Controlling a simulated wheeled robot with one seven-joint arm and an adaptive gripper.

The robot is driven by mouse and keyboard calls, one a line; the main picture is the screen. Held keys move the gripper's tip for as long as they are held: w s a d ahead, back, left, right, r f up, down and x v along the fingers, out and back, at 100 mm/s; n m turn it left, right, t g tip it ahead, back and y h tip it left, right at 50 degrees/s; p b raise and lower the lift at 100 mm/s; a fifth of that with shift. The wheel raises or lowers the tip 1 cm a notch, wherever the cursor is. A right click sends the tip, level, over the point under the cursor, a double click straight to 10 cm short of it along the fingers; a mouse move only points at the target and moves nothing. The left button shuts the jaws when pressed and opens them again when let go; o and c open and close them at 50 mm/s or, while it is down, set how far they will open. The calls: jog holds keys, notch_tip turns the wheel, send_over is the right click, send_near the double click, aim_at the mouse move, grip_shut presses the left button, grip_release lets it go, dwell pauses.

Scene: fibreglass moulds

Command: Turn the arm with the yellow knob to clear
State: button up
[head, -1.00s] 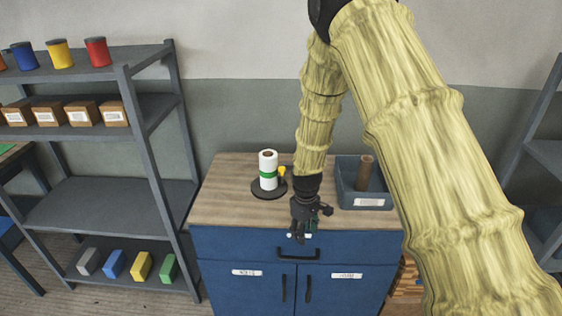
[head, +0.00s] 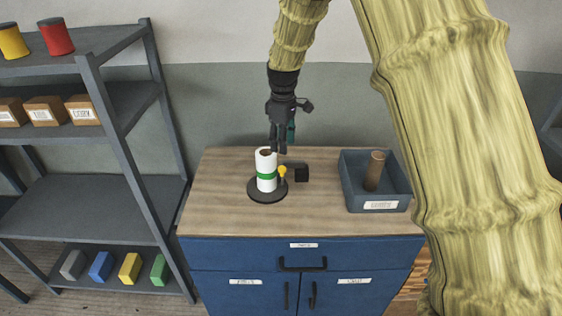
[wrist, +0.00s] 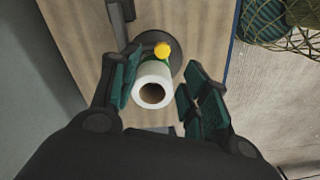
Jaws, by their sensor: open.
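A white roll with a green band (head: 266,183) stands upright on a round black base (head: 268,196) on the cabinet top. The yellow knob (head: 282,171) is close to the roll's right side; the arm that carries it is hard to make out. My gripper (head: 278,150) points down, just above and slightly right of the roll in the head view, open and empty. Contact cannot be told.
A black block-like object (head: 300,173) stands right of the knob. A grey bin (head: 348,190) holding a brown tube (head: 374,171) is at the right of the wooden top (head: 222,190). A grey shelf (head: 100,185) stands at the left. The top's front left is bare.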

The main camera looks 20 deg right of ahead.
aim_at(282, 168)
jog(key=shift+s+a+f+p, duration=0.1)
jog(key=shift+s+f+p, duration=0.35)
jog(key=shift+s+f, duration=0.2)
jog(key=f+p, duration=0.1)
jog(key=f, duration=0.2)
jog(key=w+f, duration=0.1)
jog(key=f, duration=0.1)
jog(key=shift+w+f+p, duration=0.15)
jog(key=shift+f+p, duration=0.2)
jog(key=shift+f, duration=0.05)
jog(key=shift+s+f+p, duration=0.3)
jog(key=shift+f, duration=0.15)
jog(key=shift+w+f, duration=0.25)
jog(key=shift+f, duration=0.55)
jog(key=shift+s, duration=0.15)
jog(key=shift+r, duration=0.1)
grip_shut()
